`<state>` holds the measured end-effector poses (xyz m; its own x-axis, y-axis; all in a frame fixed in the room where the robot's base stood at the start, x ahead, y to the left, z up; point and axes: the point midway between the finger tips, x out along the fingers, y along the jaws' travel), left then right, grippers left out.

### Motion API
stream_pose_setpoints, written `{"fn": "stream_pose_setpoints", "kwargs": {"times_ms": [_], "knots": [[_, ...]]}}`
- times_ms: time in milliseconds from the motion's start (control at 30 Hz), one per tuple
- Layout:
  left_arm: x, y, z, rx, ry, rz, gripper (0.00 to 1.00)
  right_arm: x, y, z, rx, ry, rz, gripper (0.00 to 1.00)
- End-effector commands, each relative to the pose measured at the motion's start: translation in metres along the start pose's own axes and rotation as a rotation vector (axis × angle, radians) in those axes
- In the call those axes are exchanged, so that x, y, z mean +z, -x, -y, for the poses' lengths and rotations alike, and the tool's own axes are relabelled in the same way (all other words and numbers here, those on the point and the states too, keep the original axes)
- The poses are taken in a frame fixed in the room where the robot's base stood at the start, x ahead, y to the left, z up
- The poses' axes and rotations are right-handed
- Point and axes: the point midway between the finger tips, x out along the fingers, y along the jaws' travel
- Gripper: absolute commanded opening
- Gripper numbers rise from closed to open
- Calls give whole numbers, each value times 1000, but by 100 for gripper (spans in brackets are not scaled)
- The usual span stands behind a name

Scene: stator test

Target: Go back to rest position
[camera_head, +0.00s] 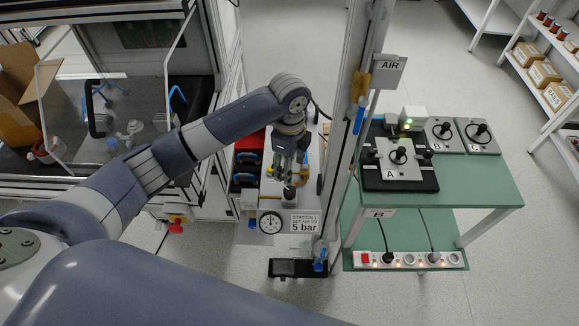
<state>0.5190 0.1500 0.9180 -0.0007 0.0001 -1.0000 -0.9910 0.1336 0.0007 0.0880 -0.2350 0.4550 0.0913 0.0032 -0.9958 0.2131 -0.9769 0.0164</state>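My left arm reaches in from the lower left, and its gripper (289,172) points down over the air station at the middle of the view. The fingers are small and dark, right above a small knob (289,192); I cannot tell whether they touch it or how far they are apart. Below the knob are a round pressure gauge (270,222) and a label (305,223) reading "STATION 1 SET AIR TO 5 bar". My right gripper is not in view.
A metal post (350,130) with an "AIR" sign (388,72) stands just right of the gripper. A green table (470,190) holds test device A (400,172) and two grey boxes. A glazed cabinet (120,60) stands left.

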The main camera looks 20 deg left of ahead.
Motion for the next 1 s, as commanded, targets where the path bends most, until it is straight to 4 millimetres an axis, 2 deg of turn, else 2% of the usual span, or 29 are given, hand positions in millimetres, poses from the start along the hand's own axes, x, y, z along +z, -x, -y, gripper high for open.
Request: {"fn": "stream_pose_setpoints", "kwargs": {"times_ms": [367,467,633,800,1000], "knots": [[0,-1,0,0,1,0,51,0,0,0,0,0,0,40],[-6,-5,-5,-3,11,-11,51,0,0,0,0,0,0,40],[-38,-26,-31,-28,90,-79,51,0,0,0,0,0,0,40],[-70,-43,-67,-70,269,-177,51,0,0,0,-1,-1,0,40],[-83,-50,-108,-111,548,-272,51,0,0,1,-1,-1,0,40]]}}
